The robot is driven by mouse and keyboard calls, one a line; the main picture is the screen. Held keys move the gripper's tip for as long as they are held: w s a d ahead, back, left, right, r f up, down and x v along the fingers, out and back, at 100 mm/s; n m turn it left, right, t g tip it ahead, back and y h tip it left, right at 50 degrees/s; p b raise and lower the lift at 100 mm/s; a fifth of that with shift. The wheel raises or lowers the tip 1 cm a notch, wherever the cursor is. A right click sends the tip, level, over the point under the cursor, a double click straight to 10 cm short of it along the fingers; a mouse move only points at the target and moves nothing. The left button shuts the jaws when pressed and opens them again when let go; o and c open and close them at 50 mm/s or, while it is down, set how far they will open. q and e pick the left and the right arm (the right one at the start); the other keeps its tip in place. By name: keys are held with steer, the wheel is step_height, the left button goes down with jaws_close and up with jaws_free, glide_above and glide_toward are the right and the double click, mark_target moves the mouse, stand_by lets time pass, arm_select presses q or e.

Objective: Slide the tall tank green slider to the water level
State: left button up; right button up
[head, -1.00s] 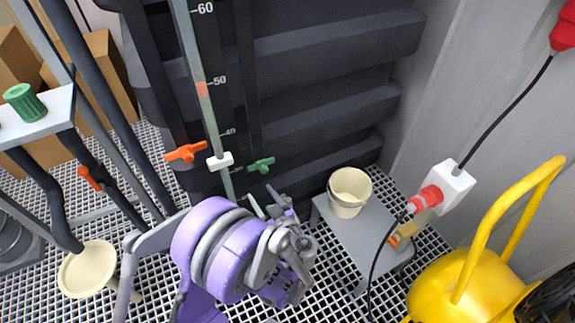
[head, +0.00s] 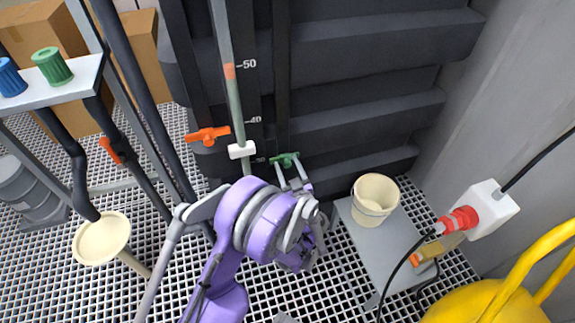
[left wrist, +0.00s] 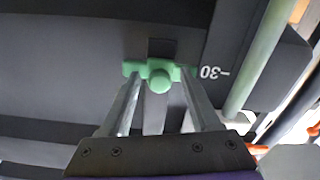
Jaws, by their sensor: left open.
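The green slider (head: 285,159) is a small cross-shaped piece low on a dark vertical rail of the dark tall tank (head: 350,65). In the left wrist view the slider (left wrist: 160,74) is between the two fingertips, near the printed 30. My left gripper (head: 293,170) is open, its fingers reaching up to the slider. In the left wrist view its grey fingers (left wrist: 160,90) lie on either side of the slider's round knob; I cannot tell whether they touch it. A level tube (head: 232,95) stands left of the rail, with an orange-red mark (head: 229,71) near 50. My right gripper does not show.
An orange handle (head: 207,136) and a white block (head: 241,150) are left of the slider. A cream bucket (head: 374,198) stands on a grey platform (head: 362,240) at right. A white socket box (head: 490,210) and yellow equipment (head: 490,295) are further right. Grating covers the floor.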

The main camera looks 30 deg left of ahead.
arm_select(q)
steer(key=shift+w+a, duration=0.2)
jaws_close()
stand_by(0.3)
stand_by(1.1)
